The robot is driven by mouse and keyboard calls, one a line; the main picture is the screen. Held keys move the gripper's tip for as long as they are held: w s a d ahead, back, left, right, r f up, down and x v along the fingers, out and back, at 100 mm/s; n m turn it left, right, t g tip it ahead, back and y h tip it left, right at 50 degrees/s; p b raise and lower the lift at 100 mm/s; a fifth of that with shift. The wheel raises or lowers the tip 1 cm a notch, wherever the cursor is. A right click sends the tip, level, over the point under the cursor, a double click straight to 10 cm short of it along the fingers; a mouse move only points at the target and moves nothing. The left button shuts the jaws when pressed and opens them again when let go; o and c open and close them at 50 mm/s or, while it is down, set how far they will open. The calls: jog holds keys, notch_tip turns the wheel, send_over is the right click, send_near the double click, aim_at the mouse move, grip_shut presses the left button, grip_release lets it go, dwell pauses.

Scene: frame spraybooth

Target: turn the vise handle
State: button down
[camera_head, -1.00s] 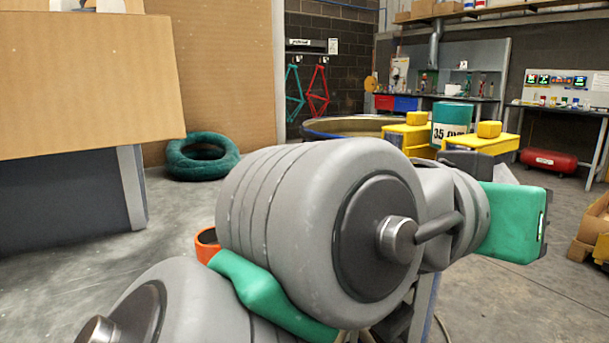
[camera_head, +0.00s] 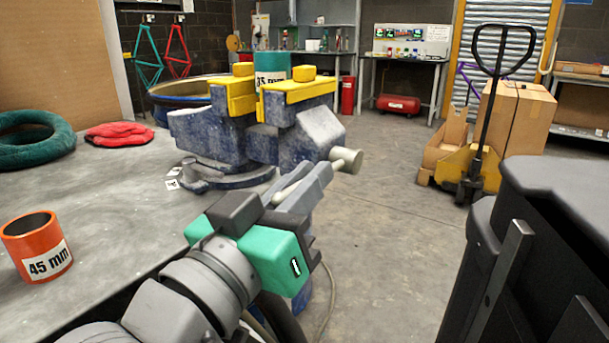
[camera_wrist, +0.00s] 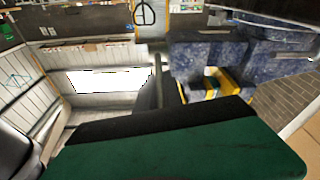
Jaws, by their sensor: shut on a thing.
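The blue vise (camera_head: 215,135) with yellow jaws stands on the grey bench in the head view. A teal cylinder (camera_head: 272,66) marked 35 mm is upright at its jaws. The handle (camera_head: 346,160) shows as a pale rounded end at the vise's front right; the rest is largely hidden by my fingers. My gripper (camera_head: 306,188), with its green and black body, is at the handle in front of the vise, shut on it. In the wrist view the vise (camera_wrist: 212,62) is at upper right, and the green gripper body fills the bottom; the grasp itself is unclear there.
An orange ring (camera_head: 37,247) marked 45 mm stands on the bench (camera_head: 110,215) at left, with red gloves (camera_head: 119,134) and a teal coil (camera_head: 30,140) behind. A pallet jack (camera_head: 482,160) with boxes stands right. Floor (camera_head: 400,220) between is clear.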

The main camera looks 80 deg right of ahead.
jog(key=shift+s+a, duration=0.1)
jog(key=shift+s, duration=0.05)
jog(key=c, duration=1.5)
grip_release()
jog(key=shift+r, duration=0.1)
jog(key=shift+r+p, duration=0.3)
jog(key=shift+r, duration=0.1)
jog(key=r+p, duration=0.2)
jog(key=r, duration=0.1)
jog(key=shift+a+r, duration=0.2)
jog(key=a+r+p, duration=0.1)
jog(key=a+r, duration=0.2)
jog(key=a, duration=0.1)
jog(key=a+r+p, duration=0.1)
jog(key=a+r, duration=0.1)
jog(key=a, duration=0.3)
jog(key=a+r+p, duration=0.1)
jog(key=a+r, duration=0.2)
jog(key=a, duration=0.1)
jog(key=shift+s+a+r, duration=0.2)
jog(key=shift+a+r, duration=0.1)
jog(key=shift+c, duration=0.3)
